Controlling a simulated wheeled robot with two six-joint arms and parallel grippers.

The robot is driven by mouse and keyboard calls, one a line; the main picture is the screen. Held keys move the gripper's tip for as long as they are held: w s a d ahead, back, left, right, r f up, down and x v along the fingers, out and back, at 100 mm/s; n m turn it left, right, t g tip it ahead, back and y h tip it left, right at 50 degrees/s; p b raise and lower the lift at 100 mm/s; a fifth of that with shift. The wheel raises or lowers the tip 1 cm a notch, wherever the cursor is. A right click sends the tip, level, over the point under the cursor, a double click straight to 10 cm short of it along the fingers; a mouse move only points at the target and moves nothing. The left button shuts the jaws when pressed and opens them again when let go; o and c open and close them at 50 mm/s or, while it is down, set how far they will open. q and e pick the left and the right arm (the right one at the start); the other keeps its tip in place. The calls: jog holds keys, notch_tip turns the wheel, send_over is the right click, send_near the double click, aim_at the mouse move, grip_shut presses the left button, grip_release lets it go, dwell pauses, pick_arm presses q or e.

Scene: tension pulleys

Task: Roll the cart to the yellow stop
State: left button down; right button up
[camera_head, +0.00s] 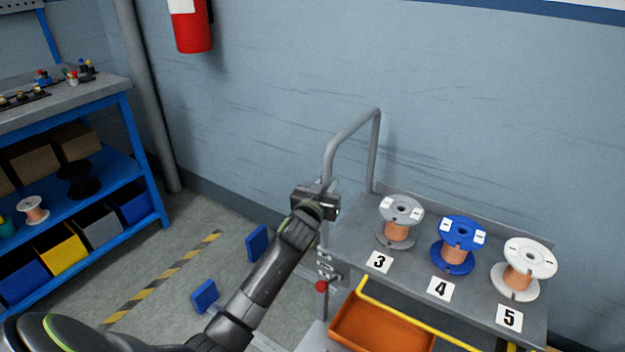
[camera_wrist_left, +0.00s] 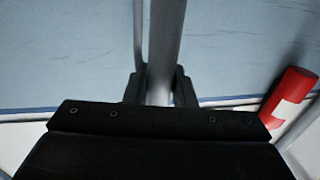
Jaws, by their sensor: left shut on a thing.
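The grey cart (camera_head: 345,235) stands against the wall at the right, with a tubular handle (camera_head: 350,128) rising at its left end. My left gripper (camera_head: 322,190) is shut on the handle's near post. In the left wrist view the post (camera_wrist_left: 163,50) runs between the two fingers (camera_wrist_left: 160,92). A yellow-and-black striped line (camera_head: 165,278) lies on the floor left of the cart. No separate yellow stop can be made out. My right gripper is out of view.
Spools numbered 3 (camera_head: 398,222), 4 (camera_head: 457,245) and 5 (camera_head: 522,268) stand on the cart top. Two blue blocks (camera_head: 257,243) (camera_head: 204,296) are on the floor between cart and stripe. A blue workbench (camera_head: 130,140) stands left. A red extinguisher (camera_head: 192,28) hangs on the wall.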

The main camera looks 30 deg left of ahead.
pick_arm(q)
jog(key=d, duration=0.3)
jog(key=shift+s+d, duration=0.15)
jog(key=shift+d, duration=0.15)
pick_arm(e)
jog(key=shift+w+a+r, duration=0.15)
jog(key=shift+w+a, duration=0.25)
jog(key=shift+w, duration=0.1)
pick_arm(q)
jog(key=c, duration=1.6)
grip_release()
jog(key=shift+f, duration=0.1)
jog(key=o, duration=0.3)
jog(key=shift+d, duration=0.3)
jog(key=shift+o, duration=0.2)
jog(key=shift+a, duration=0.1)
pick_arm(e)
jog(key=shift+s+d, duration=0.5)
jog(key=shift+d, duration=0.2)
